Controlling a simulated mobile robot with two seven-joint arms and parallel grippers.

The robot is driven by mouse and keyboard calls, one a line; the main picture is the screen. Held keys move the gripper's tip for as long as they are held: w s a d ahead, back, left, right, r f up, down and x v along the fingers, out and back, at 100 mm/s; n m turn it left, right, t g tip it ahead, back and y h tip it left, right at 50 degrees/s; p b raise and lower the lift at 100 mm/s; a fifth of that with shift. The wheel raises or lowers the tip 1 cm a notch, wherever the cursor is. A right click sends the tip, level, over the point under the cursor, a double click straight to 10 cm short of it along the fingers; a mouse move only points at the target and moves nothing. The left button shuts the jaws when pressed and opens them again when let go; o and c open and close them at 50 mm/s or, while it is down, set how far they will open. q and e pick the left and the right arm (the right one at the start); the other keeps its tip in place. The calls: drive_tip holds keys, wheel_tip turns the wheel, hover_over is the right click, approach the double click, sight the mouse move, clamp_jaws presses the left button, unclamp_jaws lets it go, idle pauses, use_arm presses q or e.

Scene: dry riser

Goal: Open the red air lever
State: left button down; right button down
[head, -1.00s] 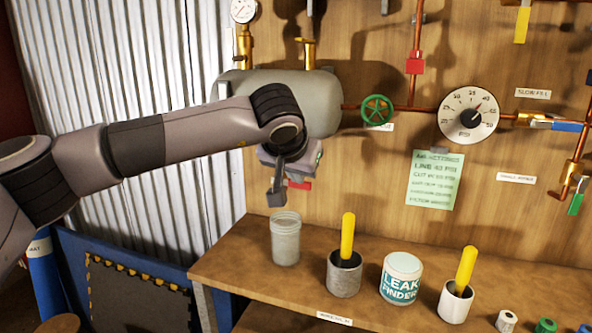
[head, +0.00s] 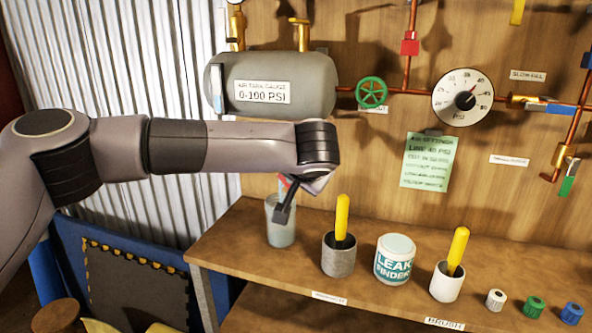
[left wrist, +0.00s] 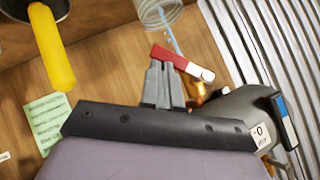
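The red air lever (left wrist: 170,57), a red handle with a white end, shows in the left wrist view just beyond my left fingertips. A brass fitting (left wrist: 199,94) is close by it. My left gripper (left wrist: 160,70) has its two grey fingers close together, overlapping or touching the lever's edge; contact is unclear. In the head view my left gripper (head: 283,215) points down in front of the clear jar, below the air tank (head: 300,85). A bit of red (head: 283,180) shows beside it, and the wrist hides most of the lever. My right gripper is in neither view.
The clear jar (head: 279,238), a grey cup with a yellow handle (head: 339,258), a leak finder tub (head: 393,262) and a white cup (head: 446,284) stand on the wooden bench (head: 235,243). A green valve wheel (head: 371,92) and pressure gauge (head: 463,97) are on the wall.

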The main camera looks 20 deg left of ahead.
use_arm(q)
drive_tip(key=shift+a+f+b, duration=0.35)
drive_tip(key=shift+a+f, duration=0.2)
drive_tip(key=shift+f, duration=0.35)
drive_tip(key=shift+a+f+b, duration=0.3)
drive_tip(key=shift+a+f, duration=0.2)
drive_tip(key=shift+f, duration=0.4)
drive_tip(key=shift+a, duration=0.1)
drive_tip(key=s+d+b, duration=0.1)
drive_tip(key=s+d, duration=0.6)
drive_tip(key=d, duration=0.3)
drive_tip(key=shift+s+d+r, duration=0.15)
drive_tip(key=shift+d+r, duration=0.25)
drive_tip(key=shift+r, duration=0.05)
